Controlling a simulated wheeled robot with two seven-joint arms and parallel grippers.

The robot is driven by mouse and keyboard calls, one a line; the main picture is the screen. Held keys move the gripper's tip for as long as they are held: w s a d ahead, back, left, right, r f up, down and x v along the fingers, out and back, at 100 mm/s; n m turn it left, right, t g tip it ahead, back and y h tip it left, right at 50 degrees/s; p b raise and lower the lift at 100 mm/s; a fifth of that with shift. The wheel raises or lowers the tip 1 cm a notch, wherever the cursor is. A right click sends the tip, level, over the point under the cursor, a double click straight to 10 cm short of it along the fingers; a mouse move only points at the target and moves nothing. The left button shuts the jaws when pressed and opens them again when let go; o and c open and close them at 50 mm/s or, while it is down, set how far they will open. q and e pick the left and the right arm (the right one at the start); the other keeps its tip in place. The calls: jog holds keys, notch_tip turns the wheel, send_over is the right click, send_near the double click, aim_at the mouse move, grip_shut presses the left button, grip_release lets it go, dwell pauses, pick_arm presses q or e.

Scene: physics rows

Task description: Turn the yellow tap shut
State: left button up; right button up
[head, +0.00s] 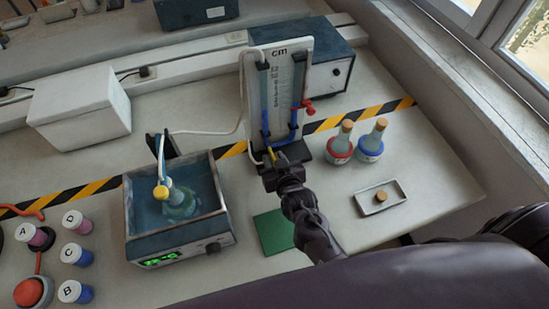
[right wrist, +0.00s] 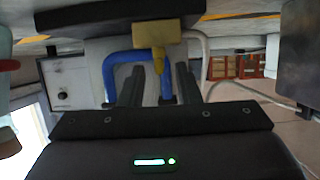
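The yellow tap (head: 271,153) is at the foot of the upright white "cm" gauge board (head: 252,92), beside its blue tubing. It shows large in the right wrist view (right wrist: 157,37), with its narrow end pointing down between my fingers. My right gripper (head: 273,166) is right in front of the tap. In the right wrist view my right gripper (right wrist: 158,72) has its two dark fingers apart, one on each side of the tap's narrow end and a blue tube (right wrist: 166,85). I cannot tell whether they touch it. My left gripper is not in view.
A water bath (head: 180,245) with a yellow-capped flask stands left of my right gripper. Two stoppered flasks (head: 341,147) and a small tray (head: 381,198) are to the right. A red tap (head: 307,105) is on the board. A green mat (head: 273,232) lies beside my arm.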

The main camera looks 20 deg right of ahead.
jog(key=b+v, duration=0.1)
jog(key=v, duration=0.6)
jog(key=shift+s, duration=0.2)
jog(key=shift+r, duration=0.15)
